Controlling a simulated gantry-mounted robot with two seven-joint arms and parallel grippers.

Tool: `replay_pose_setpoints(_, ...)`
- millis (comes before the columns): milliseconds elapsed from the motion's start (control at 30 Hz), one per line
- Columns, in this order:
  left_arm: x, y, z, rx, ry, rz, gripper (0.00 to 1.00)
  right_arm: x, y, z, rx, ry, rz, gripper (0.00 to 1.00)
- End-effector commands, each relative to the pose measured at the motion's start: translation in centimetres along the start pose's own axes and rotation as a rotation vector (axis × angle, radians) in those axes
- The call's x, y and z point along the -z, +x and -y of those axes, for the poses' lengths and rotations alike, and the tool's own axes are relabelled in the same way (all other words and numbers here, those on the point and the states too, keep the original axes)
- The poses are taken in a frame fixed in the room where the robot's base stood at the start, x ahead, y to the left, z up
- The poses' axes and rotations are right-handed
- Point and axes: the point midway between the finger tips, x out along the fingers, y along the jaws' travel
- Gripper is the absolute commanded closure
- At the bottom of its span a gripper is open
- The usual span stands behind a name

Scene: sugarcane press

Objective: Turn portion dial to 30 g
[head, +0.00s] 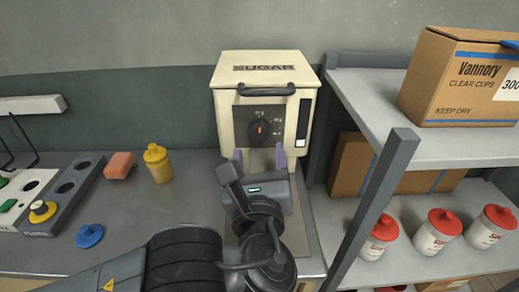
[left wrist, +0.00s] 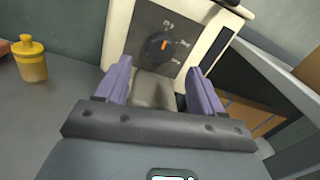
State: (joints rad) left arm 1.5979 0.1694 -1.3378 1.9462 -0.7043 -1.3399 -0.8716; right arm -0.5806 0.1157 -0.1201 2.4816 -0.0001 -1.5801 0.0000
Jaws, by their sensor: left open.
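The portion dial (head: 259,129) is a round black knob with an orange pointer mark on the dark front panel of the cream sugar dispenser (head: 225,105). It also shows in the left wrist view (left wrist: 158,46), with small pale markings around it that are too small to read. The orange mark stands close to upright. My left gripper (head: 259,157) is open and empty, just below and in front of the dial. Its two purple fingers in the left wrist view (left wrist: 160,82) are apart and do not touch the dial. My right gripper is not in view.
A yellow bottle (head: 157,164), an orange sponge (head: 119,165) and a blue lid (head: 90,236) are on the counter at left. At right, a metal shelf (head: 378,110) bears a cardboard box (head: 455,85), with several red-lidded jars (head: 432,232) below. A shelf post (head: 375,200) stands close to the dispenser's right.

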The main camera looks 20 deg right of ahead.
Motion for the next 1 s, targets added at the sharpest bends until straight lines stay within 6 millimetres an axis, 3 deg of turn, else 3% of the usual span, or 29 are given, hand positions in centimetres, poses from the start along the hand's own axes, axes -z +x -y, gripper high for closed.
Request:
replay_pose_setpoints(300, 0.2, 4.2, 0.0, -0.001, -0.001, -0.001, 0.32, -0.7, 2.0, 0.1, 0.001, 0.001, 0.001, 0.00)
replay_pose_setpoints(767, 0.0, 5.2, 0.1, 0.001, -0.001, -0.001, 0.32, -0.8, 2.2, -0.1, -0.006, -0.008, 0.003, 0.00)
replay_pose_setpoints(1000, 0.0, 5.2, 0.1, 0.001, -0.001, -0.001, 0.66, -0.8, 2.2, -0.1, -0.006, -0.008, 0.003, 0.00)
